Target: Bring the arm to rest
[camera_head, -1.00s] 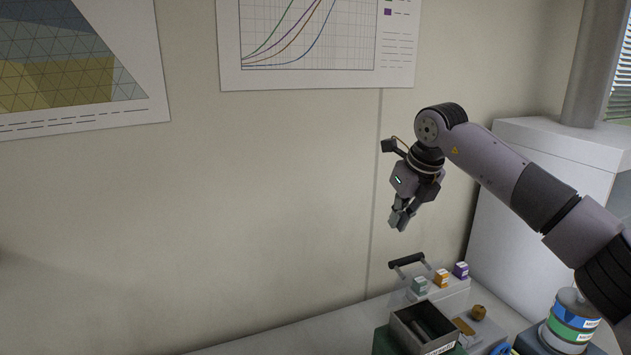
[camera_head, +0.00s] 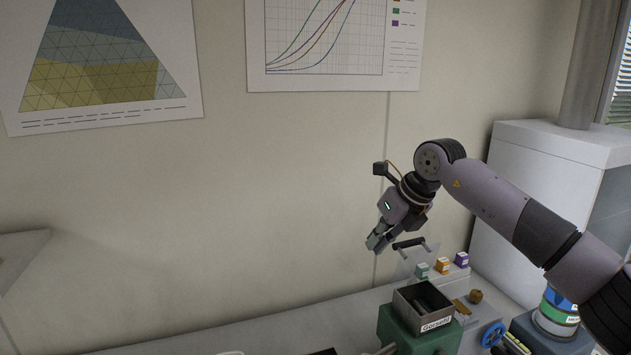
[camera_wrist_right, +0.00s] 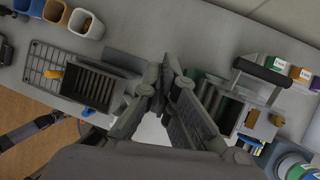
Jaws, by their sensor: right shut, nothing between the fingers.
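My right gripper (camera_head: 376,241) hangs in the air in front of the wall, above the bench in the head view. Its fingers are shut and empty, pointing down and to the left. In the right wrist view the fingertips (camera_wrist_right: 162,80) meet near the middle of the picture, over the bench top. The upper part of my right arm comes in from the right edge of the head view. My left gripper shows in neither view.
An open grey box (camera_head: 399,308) on a green device (camera_head: 392,325) stands below my right gripper. Small coloured boxes (camera_head: 442,266), a blue handwheel (camera_head: 493,334) and stacked containers (camera_head: 541,322) are to its right. A wire rack (camera_wrist_right: 50,65) and cups (camera_wrist_right: 86,24) lie left in the wrist view.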

